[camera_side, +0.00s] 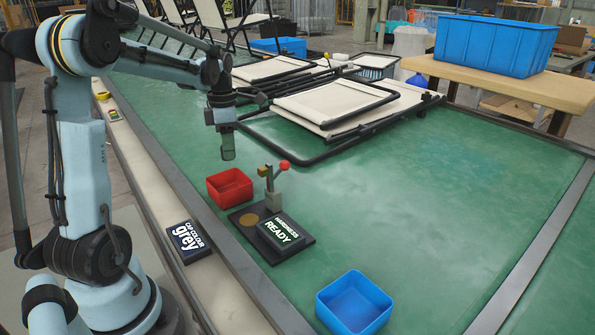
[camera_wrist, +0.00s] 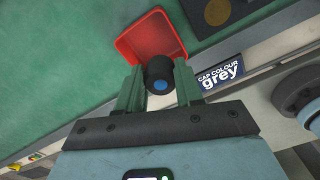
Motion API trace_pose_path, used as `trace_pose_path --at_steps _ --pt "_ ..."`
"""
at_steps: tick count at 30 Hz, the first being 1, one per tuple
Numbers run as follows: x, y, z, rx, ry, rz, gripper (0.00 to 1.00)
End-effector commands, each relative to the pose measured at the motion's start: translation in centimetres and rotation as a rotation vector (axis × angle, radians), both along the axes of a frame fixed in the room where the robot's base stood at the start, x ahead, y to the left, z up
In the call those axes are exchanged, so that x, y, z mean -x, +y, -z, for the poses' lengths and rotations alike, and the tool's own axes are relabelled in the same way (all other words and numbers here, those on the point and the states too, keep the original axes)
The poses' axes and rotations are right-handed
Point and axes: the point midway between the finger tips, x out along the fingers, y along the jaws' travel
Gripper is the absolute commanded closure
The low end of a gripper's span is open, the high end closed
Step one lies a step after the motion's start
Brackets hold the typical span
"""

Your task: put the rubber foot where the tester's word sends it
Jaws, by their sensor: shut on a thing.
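My gripper (camera_side: 228,150) hangs above the table, just above and behind the red bin as seen in the side view. In the wrist view it is shut on the rubber foot (camera_wrist: 158,74), a short black cylinder with a blue round centre, held between the two green fingers. In the side view the fingers hide the foot. The tester (camera_side: 272,238) is a dark base with a round brown pad, a red-knobbed lever and a screen reading "HARDNESS READY". The red bin (camera_side: 230,187) and the blue bin (camera_side: 354,303) look empty in the side view.
A sign (camera_side: 190,242) reading "CAP COLOUR grey" lies on the pale strip along the table's near edge. Folded lounger frames (camera_side: 335,105) lie on the green table behind my gripper. The table's right side is clear. A large blue crate (camera_side: 495,46) stands on a bench beyond.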

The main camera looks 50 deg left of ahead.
Motion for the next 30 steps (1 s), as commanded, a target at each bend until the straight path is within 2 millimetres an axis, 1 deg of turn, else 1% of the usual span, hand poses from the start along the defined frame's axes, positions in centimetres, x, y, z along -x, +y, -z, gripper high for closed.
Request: trace_pose_path --at_steps 3,9,14,21,22,27,30 --pt "0.0 0.0 1.4 0.0 0.0 0.0 0.98" --pt "0.0 0.0 3.1 0.0 0.0 0.0 0.98" --pt "0.0 0.0 3.6 0.0 0.0 0.0 0.98" --pt "0.0 0.0 3.6 0.0 0.0 0.0 0.98" --pt "0.0 0.0 3.6 0.0 0.0 0.0 0.61" --pt "0.0 0.0 3.6 0.0 0.0 0.0 0.35" --pt "0.0 0.0 3.6 0.0 0.0 0.0 0.35"
